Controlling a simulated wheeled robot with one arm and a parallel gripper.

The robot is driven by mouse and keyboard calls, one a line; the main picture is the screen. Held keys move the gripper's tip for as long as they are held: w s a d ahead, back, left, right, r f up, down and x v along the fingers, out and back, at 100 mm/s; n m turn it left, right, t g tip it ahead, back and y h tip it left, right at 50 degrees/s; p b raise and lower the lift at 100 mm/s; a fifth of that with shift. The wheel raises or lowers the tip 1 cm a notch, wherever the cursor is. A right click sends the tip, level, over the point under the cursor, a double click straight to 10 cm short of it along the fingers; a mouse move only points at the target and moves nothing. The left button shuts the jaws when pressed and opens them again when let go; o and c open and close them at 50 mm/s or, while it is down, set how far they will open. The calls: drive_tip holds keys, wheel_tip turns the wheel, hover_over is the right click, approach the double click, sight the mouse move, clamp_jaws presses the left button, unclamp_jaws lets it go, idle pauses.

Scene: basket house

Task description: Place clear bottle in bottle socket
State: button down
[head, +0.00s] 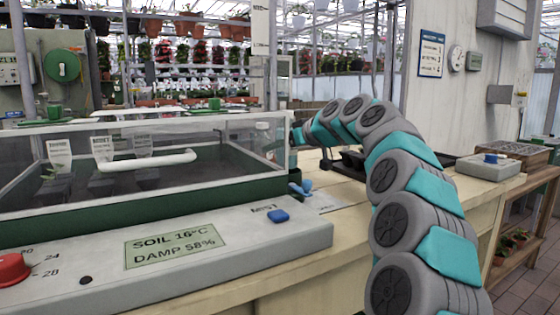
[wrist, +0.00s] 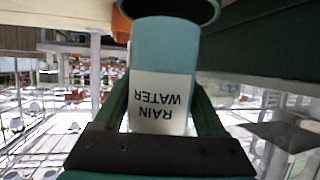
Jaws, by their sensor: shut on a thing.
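The clear bottle (wrist: 165,62) fills the middle of the wrist view, with a blue-green tint and a white label reading RAIN WATER, upside down in the picture. My gripper (wrist: 160,100) has its two green fingers on either side of the bottle, shut on it. A dark green round rim (wrist: 168,16), perhaps the bottle socket, is at the bottle's far end; I cannot tell whether the bottle is inside it or only in front. In the head view a pale bottle shape (head: 263,138) shows through the right end of the glass-sided case, beside my arm's end; the fingers are unclear there.
The glass-sided propagator case (head: 140,200) stands on the bench, with a white handle and a control panel (head: 175,245) in front. Small blue parts (head: 302,187) lie by its right corner. A grey box with a blue button (head: 488,167) is at the right.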

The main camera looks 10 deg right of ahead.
drive_tip(key=shift+f, duration=1.75)
drive_tip(key=shift+f+b, duration=0.15)
drive_tip(key=shift+b, duration=0.15)
unclamp_jaws()
drive_tip(key=shift+r+p, duration=0.2)
drive_tip(key=shift+p, duration=0.1)
drive_tip(key=v, duration=1.2)
drive_tip(key=shift+f+b, duration=0.15)
drive_tip(key=shift+b, duration=0.2)
